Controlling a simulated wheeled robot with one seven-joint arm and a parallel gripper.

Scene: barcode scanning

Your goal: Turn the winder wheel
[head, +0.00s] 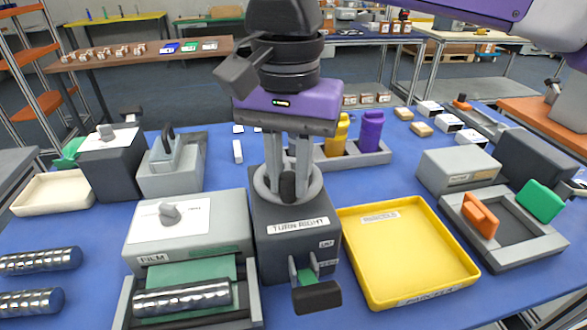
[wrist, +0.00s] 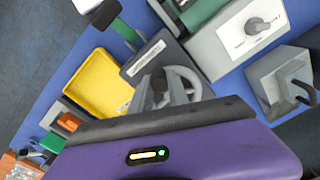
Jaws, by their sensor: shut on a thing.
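The winder wheel (head: 316,191) is a light grey ring on top of a dark grey box (head: 270,262) with a "TURN RIGHT" label. My gripper (head: 288,182) points straight down into the wheel, with its fingers shut on the wheel's dark central part. The fingers hide some of the hub, so I cannot tell exactly how they sit on it. In the wrist view the wheel (wrist: 192,76) shows just beyond my purple gripper body. A green strip and a dark handle (head: 316,297) stick out of the box's front.
A grey film unit (head: 190,245) with a knob and a shiny roll stands close on the left. A yellow tray (head: 410,262) lies close on the right. Behind, a grey rack (head: 376,158) holds a yellow and a purple bottle. Two metallic rolls lie at the left edge.

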